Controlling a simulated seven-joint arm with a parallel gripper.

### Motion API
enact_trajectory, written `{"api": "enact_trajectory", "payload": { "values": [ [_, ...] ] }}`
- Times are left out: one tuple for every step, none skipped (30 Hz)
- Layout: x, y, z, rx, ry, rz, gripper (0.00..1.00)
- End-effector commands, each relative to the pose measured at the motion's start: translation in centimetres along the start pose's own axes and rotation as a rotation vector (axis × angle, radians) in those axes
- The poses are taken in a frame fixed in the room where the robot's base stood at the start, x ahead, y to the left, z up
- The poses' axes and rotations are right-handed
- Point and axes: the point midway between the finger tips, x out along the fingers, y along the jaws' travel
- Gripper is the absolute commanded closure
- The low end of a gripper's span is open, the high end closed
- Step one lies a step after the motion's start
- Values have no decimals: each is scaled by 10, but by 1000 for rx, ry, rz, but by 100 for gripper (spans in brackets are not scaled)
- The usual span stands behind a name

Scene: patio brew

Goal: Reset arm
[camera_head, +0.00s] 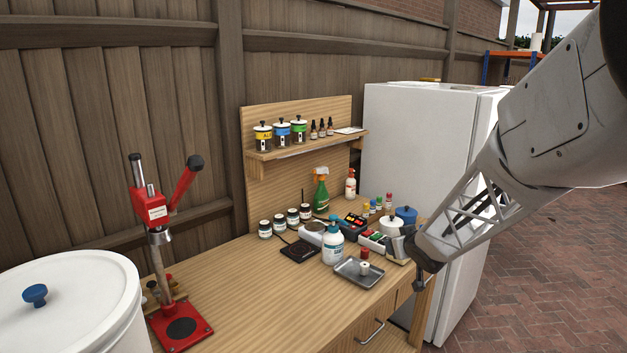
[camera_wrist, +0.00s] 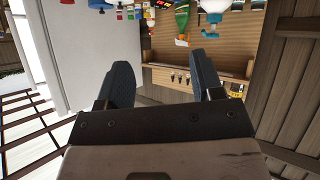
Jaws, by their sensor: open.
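My gripper (camera_head: 417,278) hangs at the end of my arm, at the right end of the wooden workbench (camera_head: 240,290) in the head view. A metal tray (camera_head: 360,275) with a small white item and a red-topped item sits to the left of the gripper.
A white fridge (camera_head: 415,140) stands behind my arm. A red bottle capper (camera_head: 160,250) and a white lidded bucket (camera_head: 70,300) are at the left. Bottles, jars and a scale crowd the bench's back right.

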Motion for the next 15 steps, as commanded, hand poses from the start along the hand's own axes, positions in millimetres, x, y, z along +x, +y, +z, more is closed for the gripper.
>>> {"api": "enact_trajectory", "payload": {
  "values": [
    [-14,0,-2,5,-18,26,39],
    [-22,0,-2,10,-32,42,39],
    [-33,0,-2,15,-52,62,39],
    [-41,0,-2,20,-66,76,39],
    [-49,-1,-1,25,-82,90,39],
    [-60,-2,0,30,-103,107,39],
    [-68,-3,1,37,-118,119,39],
    [-77,-4,3,42,-134,130,39],
    [-88,-5,4,49,-155,145,39],
    [-96,-6,6,57,-172,155,39],
    [-105,-7,8,62,-188,164,39],
    [-116,-9,11,71,-212,175,39],
    [-125,-11,13,78,-228,183,39],
    [-133,-13,15,85,-244,189,39],
    [-144,-16,19,94,-269,197,39]
  ]
}}
